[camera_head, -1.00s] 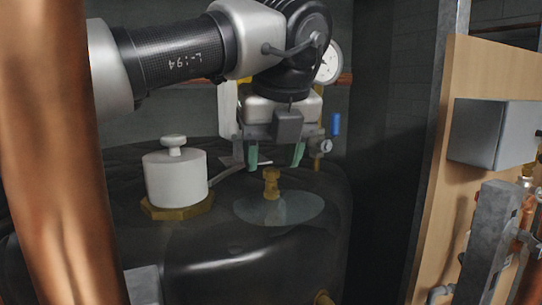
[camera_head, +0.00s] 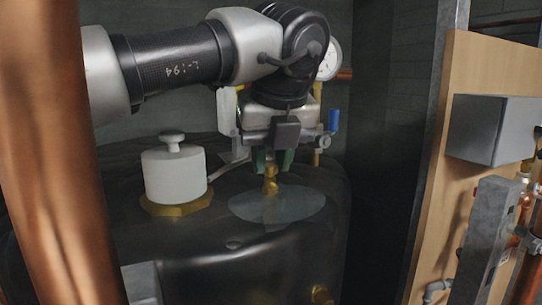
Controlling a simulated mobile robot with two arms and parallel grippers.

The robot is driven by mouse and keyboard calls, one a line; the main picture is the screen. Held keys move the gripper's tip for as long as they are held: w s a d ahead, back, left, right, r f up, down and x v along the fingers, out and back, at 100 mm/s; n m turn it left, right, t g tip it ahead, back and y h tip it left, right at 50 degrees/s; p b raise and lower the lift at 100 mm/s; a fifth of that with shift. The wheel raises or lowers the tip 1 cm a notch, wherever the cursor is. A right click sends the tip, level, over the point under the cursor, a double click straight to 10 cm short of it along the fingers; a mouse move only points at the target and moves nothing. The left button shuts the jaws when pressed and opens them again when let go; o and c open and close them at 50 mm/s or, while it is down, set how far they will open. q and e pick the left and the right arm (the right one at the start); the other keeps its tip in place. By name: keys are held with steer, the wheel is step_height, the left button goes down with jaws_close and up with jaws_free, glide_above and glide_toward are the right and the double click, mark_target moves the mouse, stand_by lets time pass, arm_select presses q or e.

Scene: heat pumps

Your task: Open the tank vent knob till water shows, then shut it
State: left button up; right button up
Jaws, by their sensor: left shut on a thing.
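The brass tank vent knob (camera_head: 270,188) stands upright on top of the black tank (camera_head: 235,265). A pale, translucent round patch (camera_head: 300,204) surrounds its foot; I cannot tell whether it is water. My left gripper (camera_head: 273,163) points down from above, its green fingertips closed around the top of the knob. The fingers partly hide the knob's upper end. No stream or drops of water show at the knob. My right gripper is not in view.
A white capped cylinder (camera_head: 173,175) on a brass hex base stands left of the knob. A thick copper pipe (camera_head: 50,150) crosses the near left. A dial gauge (camera_head: 330,60) and blue-handled valve (camera_head: 334,120) are behind. A wooden board with a grey box (camera_head: 490,128) stands right.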

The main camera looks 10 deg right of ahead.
arm_select(q)
steer(key=shift+m, duration=0.4)
steer(key=shift+a+m+h+b, duration=0.1)
steer(key=shift+m+h+b, duration=0.4)
steer(key=shift+m, duration=0.5)
steer(key=m+h, duration=0.1)
steer(key=m, duration=0.2)
steer(key=shift+m+g+h, duration=0.3)
steer(key=shift+m+g, duration=0.1)
steer(key=m+g+h+p, duration=0.1)
steer(key=m, duration=0.3)
steer(key=shift+w+a, duration=0.1)
steer(key=shift+a, duration=0.05)
steer(key=shift+m+g+h, duration=0.4)
steer(key=shift+m+g, duration=0.1)
steer(key=shift+m, duration=1.5)
steer(key=o, duration=0.9)
steer(key=shift+a, duration=0.15)
steer(key=shift+o, duration=0.2)
